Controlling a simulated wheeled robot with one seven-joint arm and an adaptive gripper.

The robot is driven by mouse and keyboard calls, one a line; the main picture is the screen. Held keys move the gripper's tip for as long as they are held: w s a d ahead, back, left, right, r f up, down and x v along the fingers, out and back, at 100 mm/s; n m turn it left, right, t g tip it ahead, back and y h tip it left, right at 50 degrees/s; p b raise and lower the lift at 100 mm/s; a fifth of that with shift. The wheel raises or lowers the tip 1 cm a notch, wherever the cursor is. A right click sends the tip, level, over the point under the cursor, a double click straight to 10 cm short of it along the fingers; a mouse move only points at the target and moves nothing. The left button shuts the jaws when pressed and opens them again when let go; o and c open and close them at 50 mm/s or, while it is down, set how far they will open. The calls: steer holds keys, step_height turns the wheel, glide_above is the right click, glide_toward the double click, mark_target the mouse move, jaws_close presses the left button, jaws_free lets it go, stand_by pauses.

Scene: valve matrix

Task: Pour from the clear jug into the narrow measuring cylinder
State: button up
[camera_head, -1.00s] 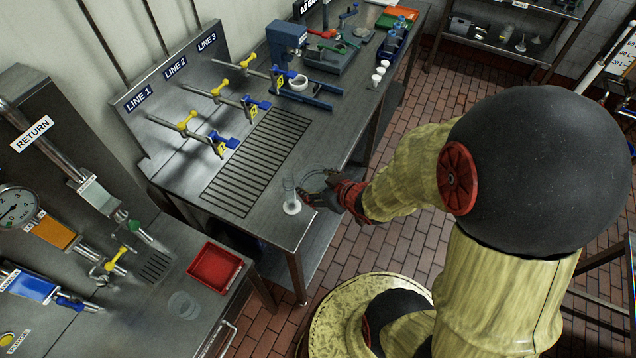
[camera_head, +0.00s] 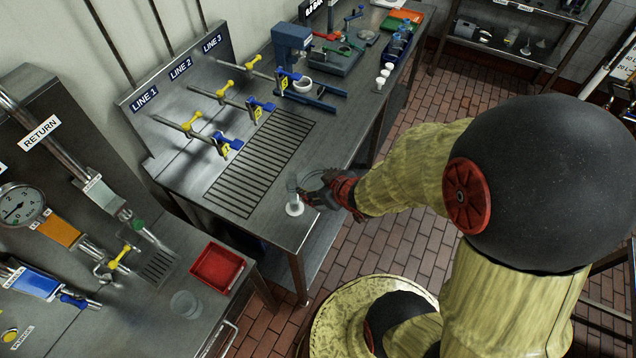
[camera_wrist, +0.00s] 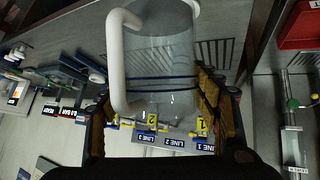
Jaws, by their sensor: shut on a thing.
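The clear jug (camera_head: 311,179) is held near the front corner of the steel bench. In the wrist view the jug (camera_wrist: 160,62) fills the upper middle, with a white handle on its left side and dark bands around its body. My gripper (camera_head: 322,192) is shut on the jug, its fingers on either side of it in the wrist view (camera_wrist: 163,112). The narrow measuring cylinder (camera_head: 293,197), clear with a white base, stands upright just left of my gripper. The jug's rim is beside the cylinder's top; I cannot tell if they touch. I cannot make out liquid.
A slotted drain (camera_head: 258,165) and several valves with yellow handles lie behind on the bench. A red tray (camera_head: 217,265) and a clear beaker (camera_head: 185,304) are on the left bench. White cups (camera_head: 383,77) stand at the far right edge.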

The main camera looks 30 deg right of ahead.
mark_target(305, 177)
steer(key=shift+w+a+r+n+g+h+p, duration=0.25)
steer(key=shift+w+a+r+g+h, duration=0.2)
steer(key=shift+w+g, duration=0.25)
steer(key=shift+w+a+r+n+g+h+p, duration=0.15)
steer(key=shift+w+a+r+g+h+p, duration=0.15)
steer(key=shift+w+a+r+g+h, duration=0.25)
stand_by(2.0)
steer(key=shift+w+r+g+h+p, duration=0.15)
steer(key=shift+r+g+h+p, duration=0.2)
steer(key=shift+g+p, duration=0.7)
steer(key=shift+w+r+g+h+p, duration=0.1)
steer(key=shift+r+g+h+p, duration=0.25)
steer(key=shift+p, duration=1.2)
stand_by(2.2)
